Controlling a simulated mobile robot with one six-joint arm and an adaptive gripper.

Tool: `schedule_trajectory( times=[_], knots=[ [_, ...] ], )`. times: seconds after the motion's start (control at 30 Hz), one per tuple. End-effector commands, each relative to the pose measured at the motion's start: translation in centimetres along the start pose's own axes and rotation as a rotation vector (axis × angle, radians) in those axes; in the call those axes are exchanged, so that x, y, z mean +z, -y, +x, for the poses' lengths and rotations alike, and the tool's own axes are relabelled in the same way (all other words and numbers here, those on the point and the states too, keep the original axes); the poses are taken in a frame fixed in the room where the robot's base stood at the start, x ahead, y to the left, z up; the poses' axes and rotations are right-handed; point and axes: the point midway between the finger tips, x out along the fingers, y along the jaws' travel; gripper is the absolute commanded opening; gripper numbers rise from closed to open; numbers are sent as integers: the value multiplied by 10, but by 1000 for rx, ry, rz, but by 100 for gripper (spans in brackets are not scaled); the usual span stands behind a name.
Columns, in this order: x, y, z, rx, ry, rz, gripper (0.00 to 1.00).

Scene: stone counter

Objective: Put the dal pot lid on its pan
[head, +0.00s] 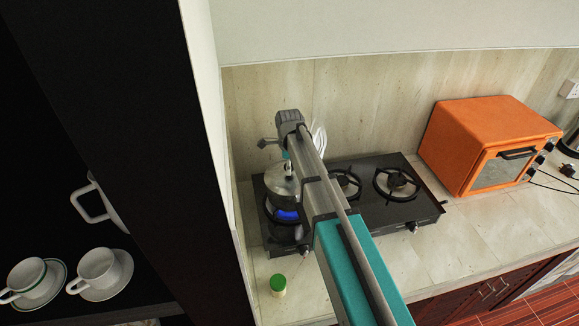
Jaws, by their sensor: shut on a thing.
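A silver metal pot (283,191) stands on the left burner of the black stove, over a blue flame. A domed silver shape, which looks like the dal pot lid (284,171), shows at its top. I cannot tell whether it rests on the rim or hangs just above it. My arm reaches over the stove from the front and hides the pot's right side. My gripper (269,143) shows only in part, as a dark piece at the arm's end, above the pot. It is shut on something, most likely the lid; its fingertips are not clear.
The black stove (425,208) has two bare burners to the right. Whitish upright things (318,139) stand behind my arm. A green-capped jar (278,286) stands in front. An orange oven (488,145) is at the right. A dark cabinet with cups (97,270) fills the left.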

Motion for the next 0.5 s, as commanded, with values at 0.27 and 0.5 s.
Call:
schedule_trajectory(
  times=[0.27, 0.5],
  knots=[
    [0, 0, 0, 0, 0, 0, 64],
    [0, 0, 0, 0, 0, 0, 91]
  ],
)
